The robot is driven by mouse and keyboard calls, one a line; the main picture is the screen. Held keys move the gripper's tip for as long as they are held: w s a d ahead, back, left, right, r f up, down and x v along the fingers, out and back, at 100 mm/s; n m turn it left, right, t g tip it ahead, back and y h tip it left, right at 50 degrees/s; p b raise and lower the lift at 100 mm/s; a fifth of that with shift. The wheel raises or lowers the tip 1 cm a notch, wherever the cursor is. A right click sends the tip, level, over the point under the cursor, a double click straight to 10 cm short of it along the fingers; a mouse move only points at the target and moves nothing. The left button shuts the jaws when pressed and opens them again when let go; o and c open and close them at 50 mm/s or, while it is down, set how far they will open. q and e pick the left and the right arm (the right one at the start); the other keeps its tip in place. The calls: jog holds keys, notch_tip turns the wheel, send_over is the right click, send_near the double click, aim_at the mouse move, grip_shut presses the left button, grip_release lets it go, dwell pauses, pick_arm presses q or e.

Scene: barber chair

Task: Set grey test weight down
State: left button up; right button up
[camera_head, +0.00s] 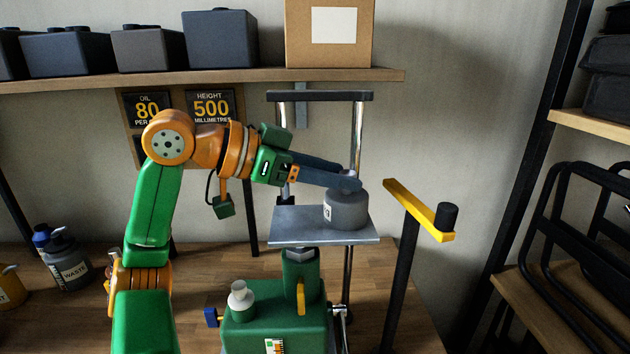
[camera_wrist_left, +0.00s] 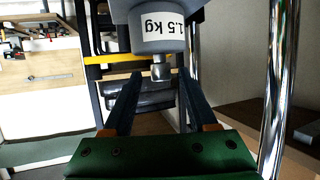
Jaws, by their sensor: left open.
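The grey test weight (camera_head: 347,211) stands upright on the flat metal plate (camera_head: 300,230) of the green stand. My left gripper (camera_head: 350,180) is at the top of the weight, coming in from the left. In the left wrist view the left gripper (camera_wrist_left: 159,78) is open, with one finger on each side of the weight's knob and a gap to each. My right gripper is not in view.
Chrome posts with a black crossbar (camera_head: 320,96) rise behind the plate. A yellow arm (camera_head: 418,212) with a black knob stands to its right. The green base (camera_head: 275,328) is below, with dark bottles (camera_head: 68,262) at left. A shelf (camera_head: 200,78) with boxes runs above.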

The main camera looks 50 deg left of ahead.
pick_arm(q)
jog(key=v, duration=0.7)
jog(key=shift+b, duration=0.4)
jog(key=shift+d, duration=0.1)
